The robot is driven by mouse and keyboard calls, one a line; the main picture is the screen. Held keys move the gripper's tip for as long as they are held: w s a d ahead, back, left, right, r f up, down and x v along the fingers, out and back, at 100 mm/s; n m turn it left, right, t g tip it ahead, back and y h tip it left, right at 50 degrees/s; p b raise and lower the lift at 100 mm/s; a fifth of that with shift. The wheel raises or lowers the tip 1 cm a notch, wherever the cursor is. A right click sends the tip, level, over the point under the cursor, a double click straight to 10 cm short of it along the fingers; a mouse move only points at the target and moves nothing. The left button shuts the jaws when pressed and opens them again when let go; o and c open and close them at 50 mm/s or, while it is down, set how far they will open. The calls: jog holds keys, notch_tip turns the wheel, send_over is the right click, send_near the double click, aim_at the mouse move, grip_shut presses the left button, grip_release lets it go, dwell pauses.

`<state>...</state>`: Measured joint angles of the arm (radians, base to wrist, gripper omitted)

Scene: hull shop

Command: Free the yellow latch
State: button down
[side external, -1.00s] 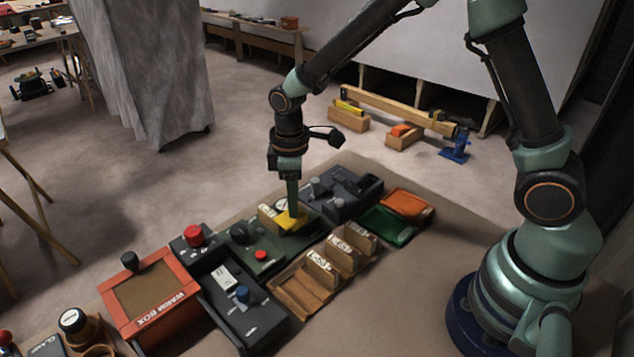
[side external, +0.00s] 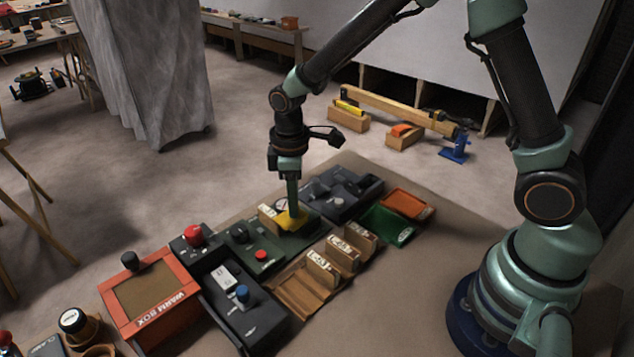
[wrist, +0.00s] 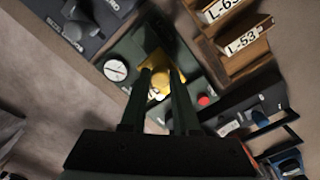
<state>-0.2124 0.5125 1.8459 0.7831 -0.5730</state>
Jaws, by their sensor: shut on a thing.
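The yellow latch (side external: 291,220) sits on the dark green control box (side external: 268,252) in the middle of the bench. My gripper (side external: 292,208) points straight down over it, with its fingertips at the latch. In the wrist view, the two fingers of my gripper (wrist: 161,80) are shut on the yellow latch (wrist: 164,78), whose yellow part shows between and around the tips. The fingers hide part of the latch, and I cannot tell its exact position on the box.
A red button (side external: 261,255) and a black knob (side external: 240,233) are close by on the same box. Wooden card trays (side external: 304,291) stand in front. A grey box with knobs (side external: 343,193) is behind right. Green (side external: 388,225) and orange (side external: 407,204) trays lie to the right.

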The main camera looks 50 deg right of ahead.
jog(key=shift+d, duration=1.8)
jog(key=c, duration=0.6)
grip_release()
jog(key=shift+c, duration=0.2)
jog(key=shift+r, duration=0.1)
jog(key=shift+a+r, duration=0.1)
jog(key=shift+r, duration=0.1)
notch_tip(320, 180, up, 12)
jog(key=shift+f, duration=0.2)
jog(key=shift+r, duration=0.1)
